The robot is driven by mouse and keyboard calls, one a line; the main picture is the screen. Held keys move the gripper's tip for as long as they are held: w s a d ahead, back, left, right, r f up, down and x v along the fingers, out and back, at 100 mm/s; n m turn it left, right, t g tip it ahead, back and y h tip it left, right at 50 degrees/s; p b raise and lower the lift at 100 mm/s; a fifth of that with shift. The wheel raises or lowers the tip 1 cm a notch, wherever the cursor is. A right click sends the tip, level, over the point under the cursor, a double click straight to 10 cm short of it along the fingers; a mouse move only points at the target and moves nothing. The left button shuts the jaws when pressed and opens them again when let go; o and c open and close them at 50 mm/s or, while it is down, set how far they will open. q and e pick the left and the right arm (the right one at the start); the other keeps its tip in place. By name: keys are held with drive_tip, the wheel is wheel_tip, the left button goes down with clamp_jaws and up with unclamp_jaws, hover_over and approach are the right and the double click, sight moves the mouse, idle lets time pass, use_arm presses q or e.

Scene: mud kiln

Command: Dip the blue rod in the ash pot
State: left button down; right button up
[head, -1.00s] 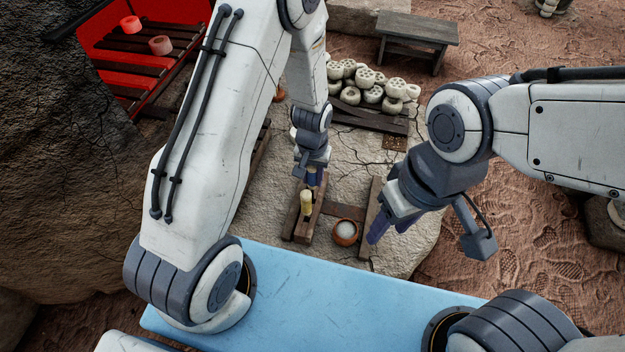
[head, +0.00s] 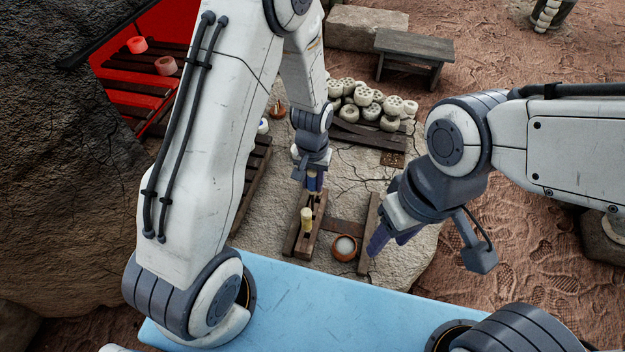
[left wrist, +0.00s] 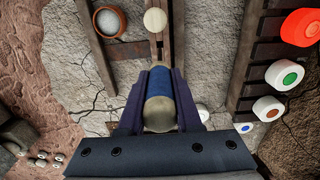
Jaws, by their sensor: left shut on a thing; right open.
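The blue rod (left wrist: 158,92), cream at its near end with a blue band, is between the fingers of my left gripper (left wrist: 158,100) in the left wrist view. In the head view my left gripper (head: 315,184) points down over the far part of a wooden rack (head: 293,240); the fingers mostly hide the rod there. I cannot tell whether its lower end is clear of the rack. A pale yellow rod (head: 307,220) stands upright in the rack. The ash pot (head: 345,247), a small orange-brown bowl with pale ash, stands right of the rack. My right gripper (head: 388,238) is open and empty beyond the pot's right.
A wooden bar (head: 370,222) lies right of the pot. Pale perforated pieces (head: 365,100) are piled behind on dark slats. Several colour-marked round pieces (left wrist: 283,72) lie right in the wrist view. The red-lit kiln (head: 120,95) is at the left.

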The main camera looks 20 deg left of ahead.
use_arm(q)
drive_tip(key=s+d+n+p, duration=0.2)
drive_tip(key=s+d+n, duration=0.4)
drive_tip(key=d, duration=0.5)
drive_tip(key=shift+d+r, duration=0.15)
drive_tip(key=shift+d, duration=0.1)
wheel_tip(320, 180, down, 10)
drive_tip(key=b, duration=0.5)
idle(0.8)
drive_tip(key=shift+r, duration=0.1)
idle(0.7)
